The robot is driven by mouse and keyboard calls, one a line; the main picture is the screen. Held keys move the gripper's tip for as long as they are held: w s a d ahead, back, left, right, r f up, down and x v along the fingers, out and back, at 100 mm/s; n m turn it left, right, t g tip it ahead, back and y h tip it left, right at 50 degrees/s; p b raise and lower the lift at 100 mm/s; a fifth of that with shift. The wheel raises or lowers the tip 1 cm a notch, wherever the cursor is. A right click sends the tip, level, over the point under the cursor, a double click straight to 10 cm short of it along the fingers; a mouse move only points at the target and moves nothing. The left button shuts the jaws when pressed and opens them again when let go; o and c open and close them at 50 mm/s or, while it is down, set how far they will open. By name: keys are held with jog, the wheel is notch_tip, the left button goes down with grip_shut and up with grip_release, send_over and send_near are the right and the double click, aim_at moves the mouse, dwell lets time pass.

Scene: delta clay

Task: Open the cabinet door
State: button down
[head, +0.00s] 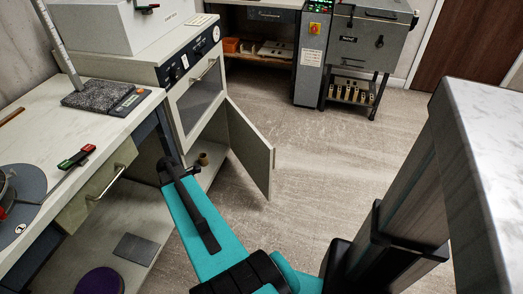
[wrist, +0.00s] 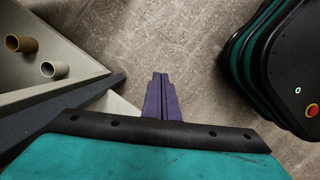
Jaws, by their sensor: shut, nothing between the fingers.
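The cabinet (head: 167,77) stands at the left, with a glass-fronted upper section. Its pale lower door (head: 249,148) is hinged on the far side and stands wide open, swung out over the floor. A brown tube (head: 203,159) shows inside the lower compartment. In the wrist view, two tubes, one brown (wrist: 22,43) and one tan (wrist: 55,69), stand at the left. My gripper (wrist: 158,76), with purple fingers, is shut and empty above the floor, apart from the door. Its fingers are hidden in the head view behind my teal arm.
A worktable (head: 105,113) with a drawer (head: 92,197) and low shelf stands at the left, near my arm. A dark blue-grey bar (wrist: 62,118) lies close left of my fingers. The floor (head: 340,150) right of the door is clear. Machines (head: 365,40) stand at the back.

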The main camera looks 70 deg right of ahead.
jog(key=s+d+r+n, duration=0.1)
jog(key=s+d+r, duration=0.3)
jog(key=d, duration=0.4)
jog(key=s+d+r+n+h+p, duration=0.1)
jog(key=s+d+r, duration=0.4)
jog(key=d+r, duration=0.2)
jog(key=s+d+r+n+h+p, duration=0.1)
jog(key=s+d+r, duration=0.3)
jog(key=d, duration=0.5)
notch_tip(320, 180, up, 2)
jog(key=shift+s+d+r+g, duration=0.15)
jog(key=shift+d+g, duration=0.05)
jog(key=shift+g, duration=0.1)
jog(key=b, duration=0.1)
send_near(262, 150)
jog(key=shift+s+a+f, duration=0.25)
jog(key=shift+s+f, duration=0.4)
jog(key=shift+f, duration=0.15)
jog(key=shift+s+a+f, duration=0.25)
jog(key=shift+s+f, duration=0.35)
jog(key=shift+f, duration=0.15)
jog(key=shift+s+a+f, duration=0.25)
jog(key=shift+s+f, duration=0.4)
jog(key=shift+f, duration=0.15)
